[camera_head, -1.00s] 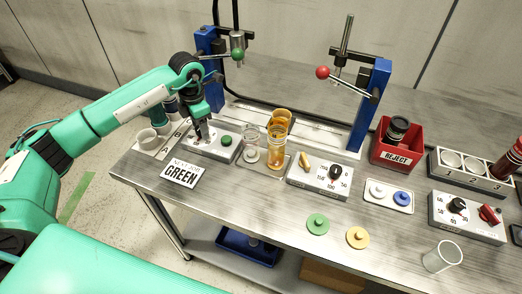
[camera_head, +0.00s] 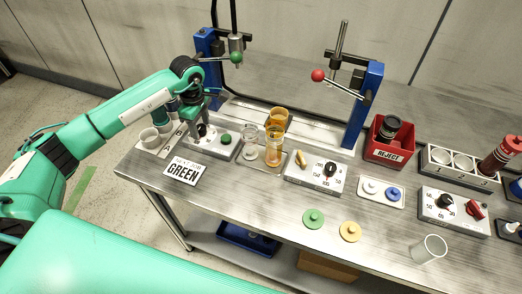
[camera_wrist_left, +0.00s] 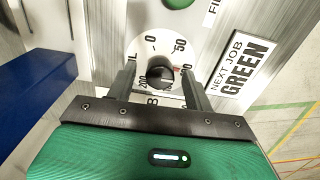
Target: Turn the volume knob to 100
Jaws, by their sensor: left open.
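The volume knob (camera_wrist_left: 160,76) is a small black knob on a round white dial. The dial's 0, 50 and 200 marks show in the left wrist view, with a small red mark at its right side. The knob also shows in the head view (camera_head: 202,131), on a grey-white box (camera_head: 214,149) with a green button (camera_head: 226,138). My left gripper (camera_head: 202,125) is open over it. In the left wrist view the fingers (camera_wrist_left: 162,85) stand on either side of the knob, with gaps. The knob's exact pointer reading is unclear. My right gripper is out of view.
A "NEXT JOB GREEN" sign (camera_head: 183,172) lies in front of the box. Glass vessels (camera_head: 273,155) stand to its right, a blue press post (camera_head: 208,50) behind. Two more knob boxes (camera_head: 317,182) (camera_head: 455,219) and a red reject bin (camera_head: 389,153) are farther right.

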